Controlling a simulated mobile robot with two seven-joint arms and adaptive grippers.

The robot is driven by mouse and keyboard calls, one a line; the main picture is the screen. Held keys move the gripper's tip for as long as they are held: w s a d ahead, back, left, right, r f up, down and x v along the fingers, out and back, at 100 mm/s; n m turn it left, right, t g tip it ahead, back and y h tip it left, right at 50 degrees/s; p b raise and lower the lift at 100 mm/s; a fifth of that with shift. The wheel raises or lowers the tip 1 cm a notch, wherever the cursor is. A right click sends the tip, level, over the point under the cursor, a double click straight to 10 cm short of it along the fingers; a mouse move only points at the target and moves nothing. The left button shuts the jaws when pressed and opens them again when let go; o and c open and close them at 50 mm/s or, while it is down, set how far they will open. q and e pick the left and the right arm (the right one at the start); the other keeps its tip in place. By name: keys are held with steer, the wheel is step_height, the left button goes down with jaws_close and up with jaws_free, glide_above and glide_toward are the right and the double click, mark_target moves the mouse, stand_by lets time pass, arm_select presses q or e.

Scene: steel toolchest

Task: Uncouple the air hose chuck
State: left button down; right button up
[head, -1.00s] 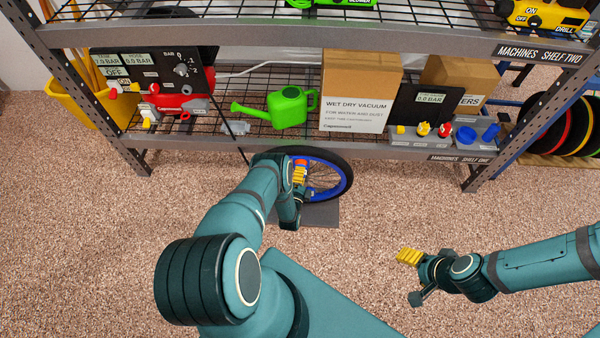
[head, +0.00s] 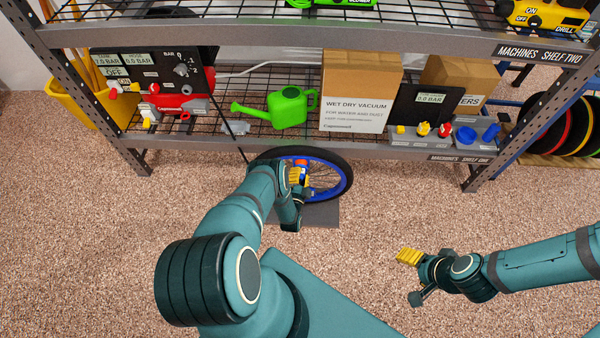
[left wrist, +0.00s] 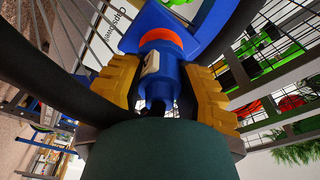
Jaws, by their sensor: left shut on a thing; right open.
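The air hose chuck (left wrist: 160,78) is a blue body with an orange ring and a small pale patch, large in the left wrist view. My left gripper (left wrist: 172,95) has its yellow fingers shut on it, one on each side. In the head view my left gripper (head: 299,178) is at the bicycle wheel (head: 346,165), which has a black tyre and blue rim. A bit of red and blue (head: 302,162) shows just above the fingers there. Whether the chuck is still joined to the valve is hidden. My right gripper (head: 409,258) is open and empty above the floor.
The steel shelf (head: 300,145) stands behind the wheel. On it are a red compressor (head: 172,101) with a dark gauge panel, a green watering can (head: 288,106), a vacuum box (head: 355,95) and several coloured knobs. The carpet in front is clear around my right gripper.

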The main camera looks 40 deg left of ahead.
mark_target(300, 179)
arm_select(q)
steer(key=shift+p+v, duration=0.3)
steer(key=shift+v, duration=0.45)
stand_by(0.6)
steer(key=shift+d+p+v, duration=0.2)
steer(key=shift+p+v, duration=0.25)
steer(key=shift+v, duration=0.8)
steer(key=shift+w+r, duration=0.1)
steer(key=shift+r, duration=0.05)
